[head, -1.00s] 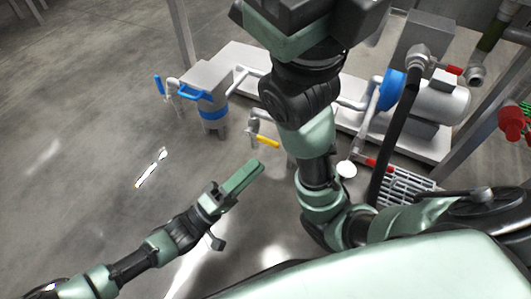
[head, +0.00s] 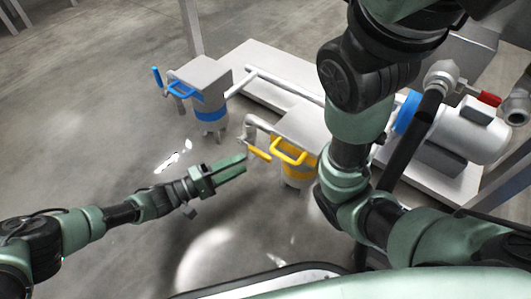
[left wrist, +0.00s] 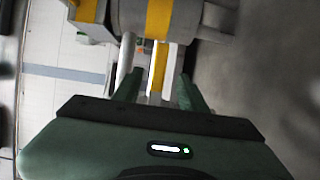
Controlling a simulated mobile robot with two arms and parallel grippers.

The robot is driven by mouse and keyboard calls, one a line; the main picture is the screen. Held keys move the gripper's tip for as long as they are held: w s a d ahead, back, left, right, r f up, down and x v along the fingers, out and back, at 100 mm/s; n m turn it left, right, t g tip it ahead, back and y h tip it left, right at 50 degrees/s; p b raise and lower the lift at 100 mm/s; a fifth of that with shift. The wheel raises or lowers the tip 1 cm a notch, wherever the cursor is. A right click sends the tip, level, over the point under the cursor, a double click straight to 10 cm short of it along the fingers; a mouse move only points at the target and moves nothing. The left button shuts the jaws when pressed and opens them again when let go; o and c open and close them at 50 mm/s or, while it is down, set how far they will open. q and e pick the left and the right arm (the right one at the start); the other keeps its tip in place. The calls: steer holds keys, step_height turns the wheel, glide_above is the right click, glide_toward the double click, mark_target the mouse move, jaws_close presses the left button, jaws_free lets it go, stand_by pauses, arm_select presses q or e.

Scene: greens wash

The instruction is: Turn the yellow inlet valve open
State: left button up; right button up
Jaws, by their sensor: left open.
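The yellow inlet valve (head: 259,154) is a short yellow lever on a grey pipe at the left side of the yellow-banded strainer (head: 268,165) in the head view. My left gripper (head: 243,163) is open, with its fingertips just to the left of the lever. In the left wrist view a yellow bar (left wrist: 158,70), which looks like the lever, lies ahead and between the open fingertips (left wrist: 160,90). I see no contact between fingers and lever. My right arm crosses the right of the head view, but its gripper is out of frame.
A blue-banded strainer (head: 211,115) with blue handles stands behind to the left. A pump (head: 462,130) and a red-handled valve (head: 488,99) are at the right. Pipes run along a pale base (head: 262,70). The floor at the left is clear.

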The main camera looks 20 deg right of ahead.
mark_target(259, 156)
arm_select(q)
steer(key=b+x, duration=0.1)
steer(key=x, duration=0.1)
steer(key=b+x, duration=0.2)
steer(key=x, duration=0.1)
steer(key=shift+d+f, duration=0.15)
steer(key=shift+f, duration=0.05)
steer(key=shift+w+d+r, duration=0.1)
steer(key=shift+d+r, duration=0.1)
steer(key=shift+d, duration=0.45)
jaws_close()
stand_by(0.7)
